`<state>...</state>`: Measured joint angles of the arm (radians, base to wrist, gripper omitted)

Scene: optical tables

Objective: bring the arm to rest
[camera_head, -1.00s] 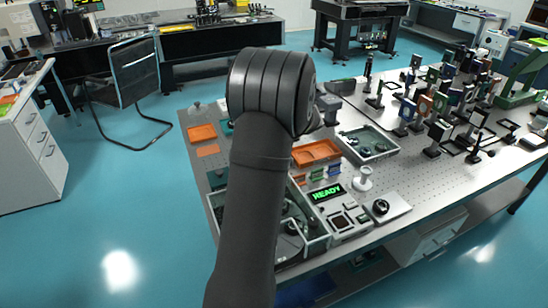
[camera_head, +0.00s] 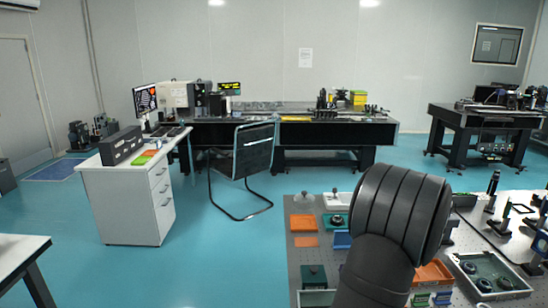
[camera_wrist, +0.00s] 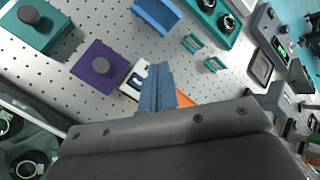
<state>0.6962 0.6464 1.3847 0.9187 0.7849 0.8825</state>
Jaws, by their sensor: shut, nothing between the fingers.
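My gripper (camera_wrist: 158,88) shows in the wrist view as blue-grey fingers closed together, with nothing between them. It is above the perforated optical table (camera_wrist: 120,30), beside a purple block with a grey knob (camera_wrist: 97,68). A white piece (camera_wrist: 133,78) and an orange piece (camera_wrist: 186,100) lie partly hidden behind the fingers. In the head view my dark arm stands over the table at the lower right. It hides part of the table, and my gripper does not show there.
In the wrist view are a teal knobbed block (camera_wrist: 30,28), a blue tray (camera_wrist: 157,16) and a grey-walled tray (camera_wrist: 20,115) with round mounts. Open floor lies left.

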